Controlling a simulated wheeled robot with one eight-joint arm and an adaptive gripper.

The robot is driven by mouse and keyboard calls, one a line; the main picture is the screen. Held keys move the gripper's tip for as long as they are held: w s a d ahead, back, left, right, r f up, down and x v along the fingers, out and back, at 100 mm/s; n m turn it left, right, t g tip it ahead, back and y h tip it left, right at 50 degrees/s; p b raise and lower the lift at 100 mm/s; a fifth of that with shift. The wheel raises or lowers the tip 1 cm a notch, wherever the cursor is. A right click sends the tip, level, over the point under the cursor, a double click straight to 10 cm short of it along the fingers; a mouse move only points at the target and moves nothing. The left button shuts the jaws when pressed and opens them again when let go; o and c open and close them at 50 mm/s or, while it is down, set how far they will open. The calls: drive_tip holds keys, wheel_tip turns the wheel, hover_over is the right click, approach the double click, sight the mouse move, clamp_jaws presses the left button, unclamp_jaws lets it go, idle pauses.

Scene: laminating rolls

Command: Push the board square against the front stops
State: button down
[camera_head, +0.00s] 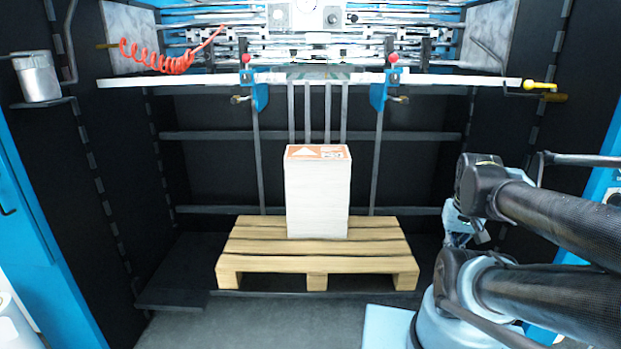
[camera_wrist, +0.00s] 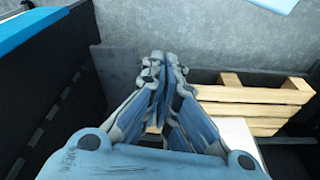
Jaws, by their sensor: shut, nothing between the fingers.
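A tall white stack (camera_head: 317,200) stands on a wooden pallet (camera_head: 233,270). Its top board (camera_head: 305,152) has an orange and white print. Several upright grey bars (camera_head: 308,110) rise behind the stack; I cannot tell whether the board touches them. My gripper (camera_wrist: 166,62) is shut and empty in the wrist view. There, the pallet (camera_wrist: 270,92) lies to its right, and a white corner of the stack (camera_wrist: 242,140) shows beside the gripper's base. The printed top is not visible in the wrist view. In the head view, my arm is at the right, apart from the stack.
Blue brackets with red knobs (camera_head: 246,60) (camera_head: 393,60) hang on a white crossbar (camera_head: 180,80) above the stack. A red coiled hose (camera_head: 155,60) and a metal cup (camera_head: 37,77) are at the left. Dark side walls flank the bay; grey floor (camera_head: 270,320) lies in front.

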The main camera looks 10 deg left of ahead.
drive_tip(key=shift+d, duration=0.2)
drive_tip(key=shift+s, duration=0.15)
